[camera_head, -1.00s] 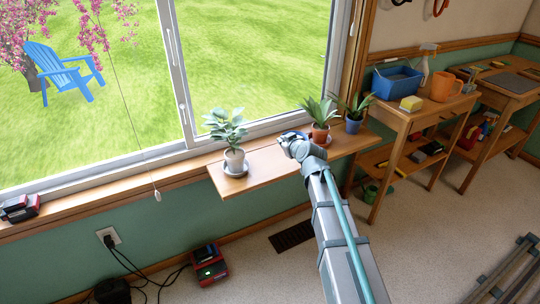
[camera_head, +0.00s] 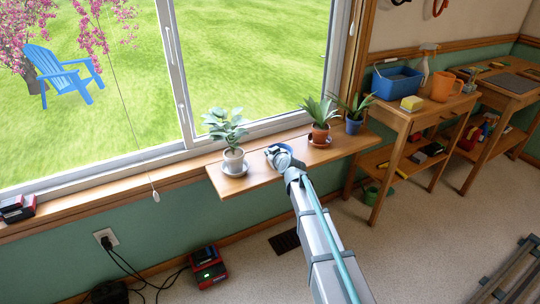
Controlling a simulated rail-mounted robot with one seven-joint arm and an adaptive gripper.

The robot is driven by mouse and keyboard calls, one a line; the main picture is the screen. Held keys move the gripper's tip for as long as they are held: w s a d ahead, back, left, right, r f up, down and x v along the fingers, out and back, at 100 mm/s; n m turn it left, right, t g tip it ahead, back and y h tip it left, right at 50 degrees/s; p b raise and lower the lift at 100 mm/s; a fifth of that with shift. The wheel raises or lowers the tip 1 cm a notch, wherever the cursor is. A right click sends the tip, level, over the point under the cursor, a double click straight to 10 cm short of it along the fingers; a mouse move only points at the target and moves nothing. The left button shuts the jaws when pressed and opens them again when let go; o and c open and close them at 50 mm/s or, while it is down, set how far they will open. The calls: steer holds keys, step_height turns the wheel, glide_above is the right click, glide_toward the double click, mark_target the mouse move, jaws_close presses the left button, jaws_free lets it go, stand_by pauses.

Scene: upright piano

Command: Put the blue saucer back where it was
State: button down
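My gripper (camera_head: 279,155) is over the wooden window shelf, between the plant in the white pot and the plant in the terracotta pot. A small curved patch of blue, which looks like the blue saucer (camera_head: 284,148), shows at the gripper's far side. My gripper and wrist hide most of it. I cannot tell whether the fingers are closed on it or whether it touches the shelf. The plant in the blue pot (camera_head: 354,126) stands at the shelf's right end; no saucer is visible under it.
On the shelf (camera_head: 237,187), the white-potted plant (camera_head: 233,158) stands on a grey saucer (camera_head: 235,171) at left. The terracotta-potted plant (camera_head: 320,133) stands on a reddish saucer (camera_head: 321,142). The window is behind. A wooden side table (camera_head: 392,118) stands at right.

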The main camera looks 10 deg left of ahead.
steer(key=shift+f, duration=0.1)
steer(key=c, duration=1.3)
jaws_free()
steer(key=shift+r, duration=0.25)
steer(key=v, duration=1.2)
steer(key=shift+p, duration=0.4)
